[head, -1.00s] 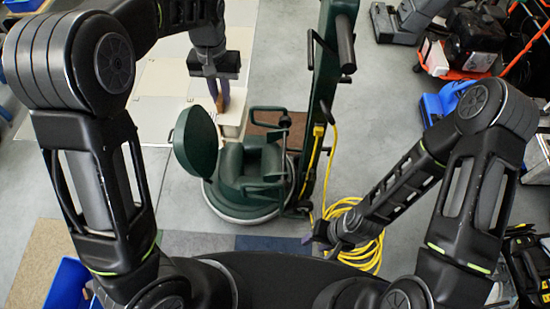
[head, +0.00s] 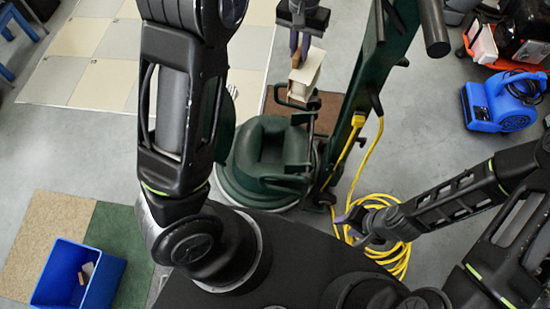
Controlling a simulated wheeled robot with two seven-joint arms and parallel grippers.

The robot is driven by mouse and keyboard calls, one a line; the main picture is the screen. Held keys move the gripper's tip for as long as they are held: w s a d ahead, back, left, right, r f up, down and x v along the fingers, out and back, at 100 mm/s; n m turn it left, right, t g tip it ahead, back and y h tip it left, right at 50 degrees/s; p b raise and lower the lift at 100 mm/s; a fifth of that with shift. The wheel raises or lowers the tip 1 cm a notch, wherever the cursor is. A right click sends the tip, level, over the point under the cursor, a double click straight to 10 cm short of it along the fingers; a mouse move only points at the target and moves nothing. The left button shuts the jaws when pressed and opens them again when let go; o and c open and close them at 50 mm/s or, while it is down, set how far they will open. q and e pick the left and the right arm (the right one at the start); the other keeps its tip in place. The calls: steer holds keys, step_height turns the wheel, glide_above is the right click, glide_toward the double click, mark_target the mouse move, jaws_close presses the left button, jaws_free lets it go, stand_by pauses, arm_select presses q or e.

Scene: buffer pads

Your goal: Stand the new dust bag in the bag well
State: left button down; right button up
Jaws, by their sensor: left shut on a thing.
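The new dust bag (head: 307,74), cream and boxy with a brown part by the fingers, hangs in my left gripper (head: 299,48). That gripper is shut on it. In the picture the bag is just beyond the green floor machine (head: 240,187), above and right of its open bag well (head: 264,143). The bag looks slightly tilted and outside the well; its exact height is unclear. The machine's round green lid (head: 223,121) is raised at the left, mostly hidden behind my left arm. My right gripper (head: 352,226) appears open and empty, over the yellow cable.
The machine's green handle column (head: 366,75) rises right of the well, close to the bag. A yellow cable (head: 398,262) lies coiled on the floor. A blue bin (head: 72,262) stands at lower left, a blue blower (head: 503,104) at right. Pale floor tiles (head: 100,75) lie at upper left.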

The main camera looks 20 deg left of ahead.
arm_select(q)
steer(key=w+f+b, duration=0.3)
steer(key=f+b, duration=1.4)
steer(key=w+f+b, duration=0.3)
steer(key=f+b, duration=1.5)
steer(key=shift+w+d+f, duration=0.15)
steer(key=shift+d+f, duration=0.05)
steer(key=shift+f, duration=0.05)
arm_select(e)
steer(key=w+f+t, duration=0.1)
steer(key=w+f, duration=0.2)
steer(key=f, duration=3.3)
steer(key=shift+d+f, duration=0.25)
steer(key=shift+f, duration=0.1)
